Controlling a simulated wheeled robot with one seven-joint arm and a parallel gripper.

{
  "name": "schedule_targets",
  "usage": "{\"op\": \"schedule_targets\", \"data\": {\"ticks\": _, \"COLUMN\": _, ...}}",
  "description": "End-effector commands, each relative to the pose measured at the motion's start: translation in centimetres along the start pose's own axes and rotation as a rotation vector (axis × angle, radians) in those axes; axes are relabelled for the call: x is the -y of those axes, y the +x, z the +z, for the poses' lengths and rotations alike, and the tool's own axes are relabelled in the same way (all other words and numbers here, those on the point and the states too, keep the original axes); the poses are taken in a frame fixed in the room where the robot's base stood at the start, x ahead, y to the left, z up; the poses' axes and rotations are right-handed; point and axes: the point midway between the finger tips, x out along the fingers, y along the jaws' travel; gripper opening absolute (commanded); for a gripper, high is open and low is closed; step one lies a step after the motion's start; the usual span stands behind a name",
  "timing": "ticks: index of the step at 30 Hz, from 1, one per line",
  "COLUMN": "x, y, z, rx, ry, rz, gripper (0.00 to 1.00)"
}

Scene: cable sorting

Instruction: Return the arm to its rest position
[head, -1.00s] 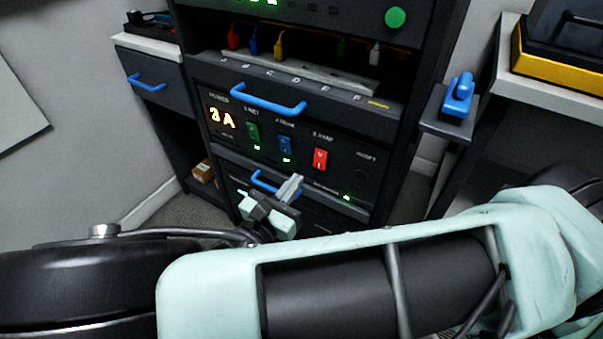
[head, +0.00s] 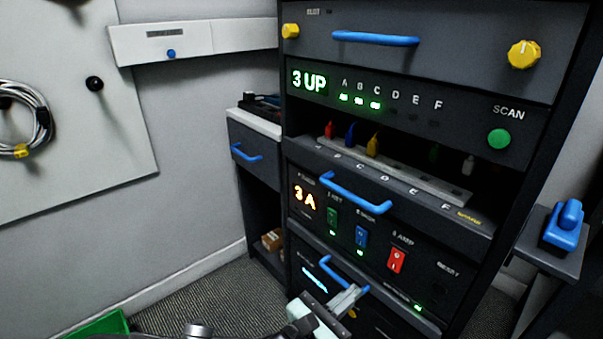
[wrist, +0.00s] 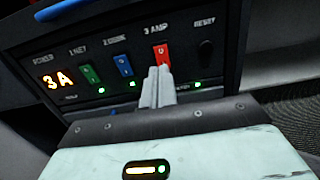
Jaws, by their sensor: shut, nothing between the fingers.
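My gripper (head: 345,301) is low in the head view, in front of the lower part of the dark equipment rack (head: 560,60). Its grey fingers are together with nothing between them. In the wrist view my gripper (wrist: 156,82) points at the power panel (wrist: 55,60), its fingertips overlapping the area just below the red switch (wrist: 161,54). I cannot tell whether the fingers touch the panel. The rest of my arm is mostly out of the head view.
The rack has blue handles (head: 355,193) that jut out, and a shelf with red, blue and yellow plugs (head: 372,146). A blue device (head: 565,225) sits on a side shelf at right. A green bin (head: 100,325) is at lower left. Carpet left of the rack looks clear.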

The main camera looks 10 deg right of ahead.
Motion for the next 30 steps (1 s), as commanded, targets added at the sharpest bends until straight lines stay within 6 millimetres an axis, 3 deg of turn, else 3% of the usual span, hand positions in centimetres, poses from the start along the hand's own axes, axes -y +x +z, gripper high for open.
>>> {"op": "schedule_targets", "data": {"ticks": 7, "x": 4.0, "y": 0.9, "z": -0.1, "rx": -0.290, "ry": 0.065, "rz": -0.256, "gripper": 0.00}}
{"op": "schedule_targets", "data": {"ticks": 14, "x": 8.4, "y": -1.1, "z": 1.7, "rx": -0.675, "ry": 0.235, "rz": -0.600, "gripper": 0.00}}
{"op": "schedule_targets", "data": {"ticks": 24, "x": 11.0, "y": -4.8, "z": 8.7, "rx": -1.106, "ry": 0.618, "rz": -0.994, "gripper": 0.00}}
{"op": "schedule_targets", "data": {"ticks": 30, "x": 11.8, "y": -5.6, "z": 12.2, "rx": -1.247, "ry": 0.856, "rz": -1.132, "gripper": 0.00}}
